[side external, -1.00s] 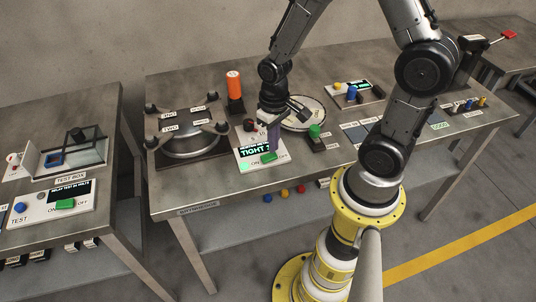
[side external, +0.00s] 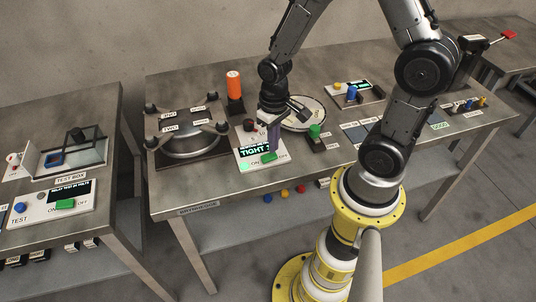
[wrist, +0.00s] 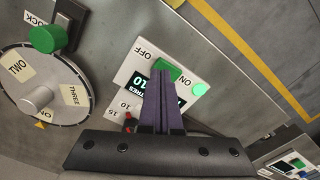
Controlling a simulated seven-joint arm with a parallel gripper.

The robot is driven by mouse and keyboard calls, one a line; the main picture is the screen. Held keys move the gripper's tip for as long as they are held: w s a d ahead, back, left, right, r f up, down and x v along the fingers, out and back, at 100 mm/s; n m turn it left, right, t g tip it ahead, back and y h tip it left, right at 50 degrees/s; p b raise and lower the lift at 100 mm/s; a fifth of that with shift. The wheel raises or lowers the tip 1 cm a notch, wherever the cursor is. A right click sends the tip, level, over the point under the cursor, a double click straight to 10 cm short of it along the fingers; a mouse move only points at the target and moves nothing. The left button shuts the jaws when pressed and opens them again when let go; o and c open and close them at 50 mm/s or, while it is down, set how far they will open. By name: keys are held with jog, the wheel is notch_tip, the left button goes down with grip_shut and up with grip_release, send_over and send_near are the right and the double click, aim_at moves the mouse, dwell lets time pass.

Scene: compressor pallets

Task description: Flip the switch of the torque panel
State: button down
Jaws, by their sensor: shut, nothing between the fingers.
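The torque panel (side external: 248,152) is a white box on the middle table. Its dark display (side external: 258,150) shows green text with the word TIGHT. Its green switch (side external: 268,157) sits at the panel's front edge between the ON and OFF labels, and it also shows in the wrist view (wrist: 170,69). A bright green lamp (wrist: 199,89) is beside ON. My gripper (side external: 273,145) is shut and empty, pointing down over the panel. In the wrist view its purple fingers (wrist: 160,78) end right at the switch and hide part of the display. I cannot tell whether they touch it.
A plate with several dark knobs (side external: 188,148) stands left of the panel, and an orange cylinder (side external: 234,86) behind it. A round dial (side external: 303,108) and a green knob on a block (side external: 315,131) are to the right. The tabletop in front is clear.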

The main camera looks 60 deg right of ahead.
jog(key=shift+f, duration=0.9)
dwell(0.5)
jog(key=shift+r, duration=3.55)
notch_tip(320, 180, up, 6)
jog(key=t, duration=0.2)
send_over(267, 156)
notch_tip(267, 156, up, 7)
jog(key=s+a+n+t, duration=0.1)
jog(key=s+a+t, duration=0.1)
jog(key=s+r+n+t, duration=0.1)
jog(key=s+r+n, duration=0.1)
jog(key=s, duration=0.7)
jog(key=shift+a+r+t, duration=0.3)
jog(key=shift+a+r, duration=0.15)
jog(key=shift+r, duration=0.15)
